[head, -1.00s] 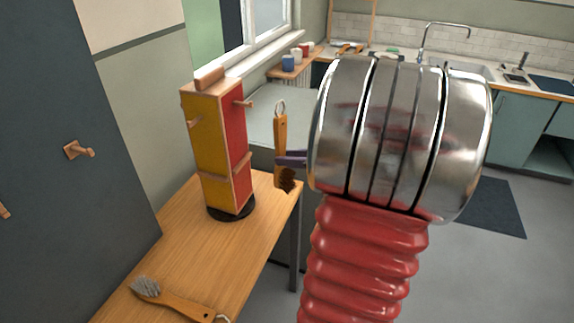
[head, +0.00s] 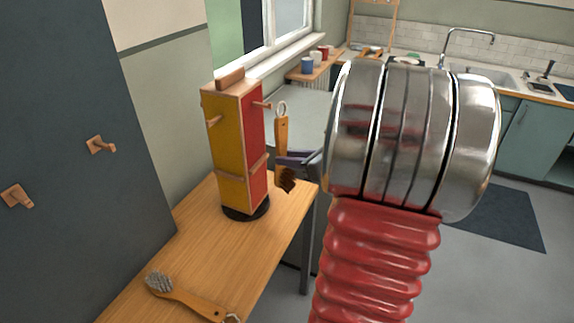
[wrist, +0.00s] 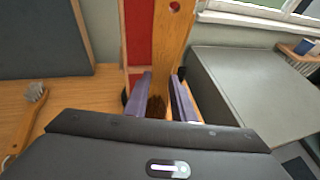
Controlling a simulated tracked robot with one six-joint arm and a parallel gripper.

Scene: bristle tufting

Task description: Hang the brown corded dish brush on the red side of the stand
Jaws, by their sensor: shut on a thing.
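The brown corded dish brush (head: 282,140) hangs upright in my gripper (head: 290,163), bristles down and cord loop (head: 282,108) up. In the wrist view my gripper (wrist: 166,98) is shut on its wooden handle (wrist: 157,40). The stand (head: 230,80) is a tall block on a black round foot, with a yellow face (head: 228,140) on the left and a red face (head: 254,135) on the right. A wooden peg (head: 262,105) sticks out high on the red face. The brush is just right of this peg, apart from it. The red face also shows behind the brush in the wrist view (wrist: 138,35).
A grey-bristled brush (head: 185,298) lies on the front of the wooden table (head: 220,255). Pegs (head: 101,145) stick out of the dark panel at left. Cups (head: 308,65) stand on a shelf by the window. A grey cabinet (head: 305,105) is behind the brush.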

